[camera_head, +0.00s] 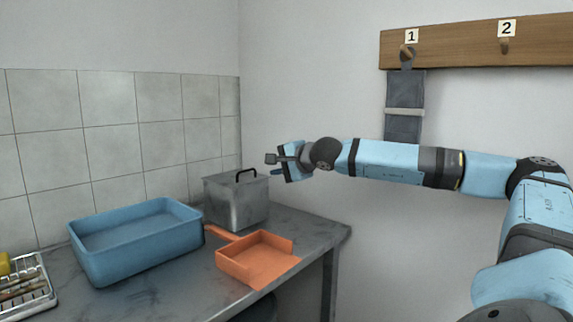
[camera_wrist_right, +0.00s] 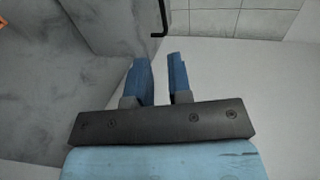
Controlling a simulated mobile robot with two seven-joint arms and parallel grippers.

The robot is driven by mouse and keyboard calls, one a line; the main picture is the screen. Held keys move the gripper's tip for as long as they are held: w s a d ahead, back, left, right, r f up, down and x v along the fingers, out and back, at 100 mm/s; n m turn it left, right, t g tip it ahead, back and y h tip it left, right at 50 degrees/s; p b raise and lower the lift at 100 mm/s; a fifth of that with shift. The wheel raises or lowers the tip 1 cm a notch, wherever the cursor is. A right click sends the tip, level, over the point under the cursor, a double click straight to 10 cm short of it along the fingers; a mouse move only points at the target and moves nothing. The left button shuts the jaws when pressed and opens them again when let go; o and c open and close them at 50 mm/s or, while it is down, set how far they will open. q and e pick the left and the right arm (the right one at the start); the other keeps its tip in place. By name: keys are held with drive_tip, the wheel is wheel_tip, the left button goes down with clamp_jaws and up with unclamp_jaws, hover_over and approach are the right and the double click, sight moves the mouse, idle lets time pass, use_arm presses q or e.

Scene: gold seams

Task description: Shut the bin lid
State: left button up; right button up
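A grey metal box (camera_head: 236,205) with a black handle (camera_head: 246,174) on top stands at the back corner of the table. Its top looks closed, but I cannot tell if this is the bin. In the right wrist view the black handle (camera_wrist_right: 164,20) shows beyond the fingertips. My right gripper (camera_head: 278,168) is in the air just right of the box, apart from the handle. Its blue fingers (camera_wrist_right: 160,70) are apart with nothing between them. A dark rounded thing (camera_head: 260,308) under the table is mostly hidden. My left gripper is not in view.
A blue tub (camera_head: 135,250) and an orange dustpan (camera_head: 256,261) lie on the grey table (camera_head: 185,298). A wire rack (camera_head: 32,290) is at the left edge. A wooden hook rail (camera_head: 460,42) with a hanging grey strap (camera_head: 404,100) is on the wall.

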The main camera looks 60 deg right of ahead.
drive_tip(key=v, duration=0.3)
drive_tip(key=shift+s+a+r, duration=0.1)
drive_tip(key=shift+s, duration=0.2)
idle(0.3)
